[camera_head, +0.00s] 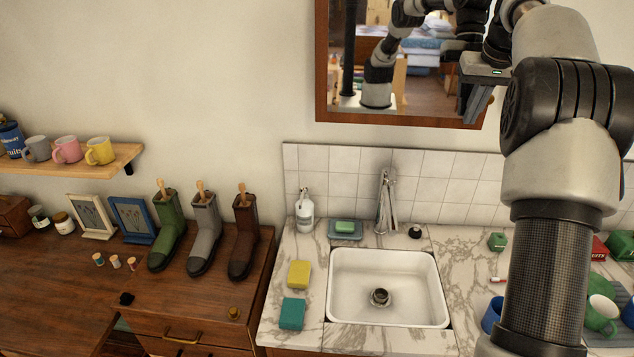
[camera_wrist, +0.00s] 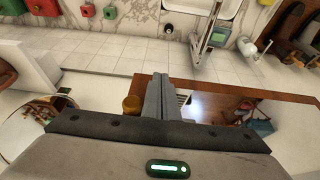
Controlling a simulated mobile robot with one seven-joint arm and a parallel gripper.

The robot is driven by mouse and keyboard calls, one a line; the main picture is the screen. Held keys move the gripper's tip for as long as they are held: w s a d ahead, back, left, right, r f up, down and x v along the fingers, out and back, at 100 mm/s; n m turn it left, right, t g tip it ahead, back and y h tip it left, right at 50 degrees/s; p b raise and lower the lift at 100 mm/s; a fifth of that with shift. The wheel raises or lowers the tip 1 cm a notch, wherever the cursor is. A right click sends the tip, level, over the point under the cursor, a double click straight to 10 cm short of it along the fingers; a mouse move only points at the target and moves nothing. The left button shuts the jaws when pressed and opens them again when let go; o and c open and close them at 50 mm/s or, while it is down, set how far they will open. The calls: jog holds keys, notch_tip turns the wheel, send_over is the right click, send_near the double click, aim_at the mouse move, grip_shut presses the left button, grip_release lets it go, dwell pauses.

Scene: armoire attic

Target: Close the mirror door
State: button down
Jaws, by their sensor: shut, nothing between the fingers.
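The mirror door (camera_head: 405,122) has a brown wooden frame and hangs on the wall above the sink. Its glass reflects my arm and a room. In the wrist view its frame (camera_wrist: 240,90) runs to the right from behind my fingers, with a small round brass knob (camera_wrist: 132,105) near its end. I cannot tell how far the door stands from the wall. My gripper (camera_head: 472,113) is shut and empty, in front of the mirror's lower right corner. The fingers also show in the wrist view (camera_wrist: 159,82); whether they touch the frame is unclear. My arm hides the mirror's right side.
Below are a tiled backsplash (camera_head: 338,187), a metal faucet (camera_head: 388,200) and a white sink (camera_head: 365,315) in a marble counter. A shelf with mugs (camera_head: 125,158) and a wooden cabinet with boots (camera_head: 240,250) stand left. The wall left of the mirror is bare.

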jog(key=shift+w, duration=0.6)
jog(key=shift+w+r+n, duration=0.15)
jog(key=shift+r+n, duration=0.05)
jog(key=shift+n, duration=0.1)
jog(key=shift+r, duration=0.15)
